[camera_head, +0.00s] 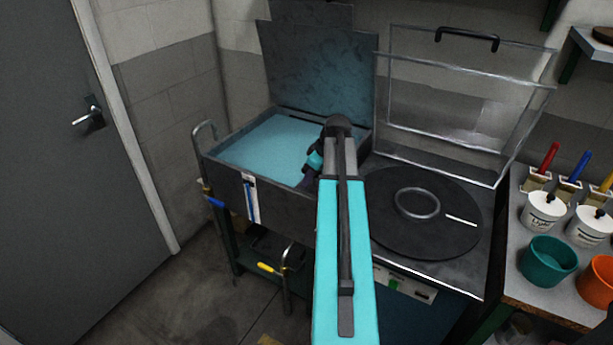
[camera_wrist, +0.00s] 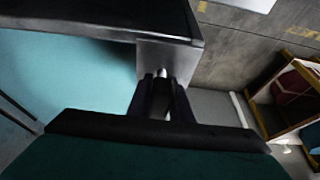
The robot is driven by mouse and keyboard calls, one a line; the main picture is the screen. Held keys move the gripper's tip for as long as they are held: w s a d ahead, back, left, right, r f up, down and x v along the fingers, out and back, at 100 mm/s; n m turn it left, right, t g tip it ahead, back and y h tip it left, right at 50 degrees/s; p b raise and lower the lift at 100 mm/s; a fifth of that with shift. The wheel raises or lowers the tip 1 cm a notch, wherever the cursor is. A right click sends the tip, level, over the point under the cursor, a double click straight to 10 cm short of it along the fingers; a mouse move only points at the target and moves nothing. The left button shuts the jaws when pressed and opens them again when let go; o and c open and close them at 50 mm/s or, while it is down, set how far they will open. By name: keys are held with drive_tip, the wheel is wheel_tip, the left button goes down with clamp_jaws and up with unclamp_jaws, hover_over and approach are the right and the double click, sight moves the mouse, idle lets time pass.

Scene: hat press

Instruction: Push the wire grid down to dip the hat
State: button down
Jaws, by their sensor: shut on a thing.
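The vat (camera_head: 290,200) is a dark box filled with blue-green liquid (camera_head: 265,145); the liquid also fills the left of the wrist view (camera_wrist: 70,75). My gripper (camera_head: 314,162) is at the vat's right side, partly hidden by my arm. In the wrist view, its dark fingers (camera_wrist: 163,97) are close together, shut on a thin, light metal piece (camera_wrist: 162,76) by the vat's wall. I cannot tell what this piece belongs to. I cannot make out the wire grid or the hat; any part in the liquid or behind my arm is hidden.
An upright dark lid (camera_head: 315,70) stands behind the vat. To the right are a round black plate with a metal ring (camera_head: 417,203) and a raised clear cover (camera_head: 455,95). A bench at far right holds white pots, a teal bowl (camera_head: 548,262) and an orange bowl (camera_head: 598,282).

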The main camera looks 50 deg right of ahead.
drive_tip(key=shift+s+a+f, duration=0.1)
drive_tip(key=shift+f, duration=0.35)
drive_tip(key=c, duration=1.6)
unclamp_jaws()
drive_tip(key=shift+f, duration=0.1)
drive_tip(key=p+v, duration=0.3)
drive_tip(key=v, duration=0.4)
drive_tip(key=shift+s+d+r+p, duration=0.2)
drive_tip(key=shift+d+r+p, duration=0.05)
drive_tip(key=shift+r+p, duration=0.3)
